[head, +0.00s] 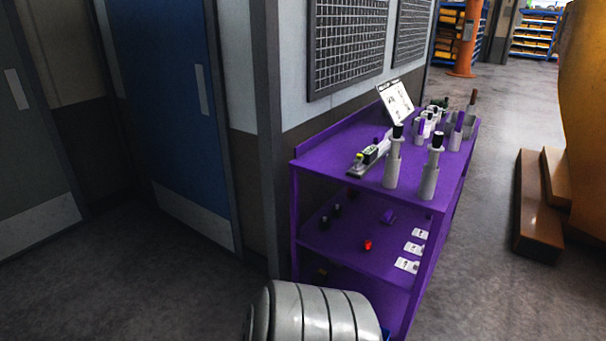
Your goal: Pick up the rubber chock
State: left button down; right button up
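I cannot make out a rubber chock for certain in the head view. Small dark items (337,208) lie on the middle shelf of a purple cart, too small to identify. Neither of my grippers is in view.
The purple cart (335,144) stands against the wall, with bottles, tools and a white sign (395,102) on top. A red item (367,245) and white cards (407,265) lie on its middle shelf. A pale ribbed rounded body (318,312) fills the bottom centre. Brown blocks (530,205) stand at right; the aisle between is clear.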

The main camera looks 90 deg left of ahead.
aim_at(321, 276)
jog(key=u, duration=2.65)
jog(key=i+j+z, duration=0.15)
jog(key=z, duration=0.55)
jog(key=i+j+z, duration=0.3)
jog(key=j, duration=0.4)
jog(key=j+z, duration=0.25)
jog(key=j, duration=0.5)
jog(key=j+z, duration=0.3)
jog(key=j, duration=0.45)
jog(key=i, duration=0.05)
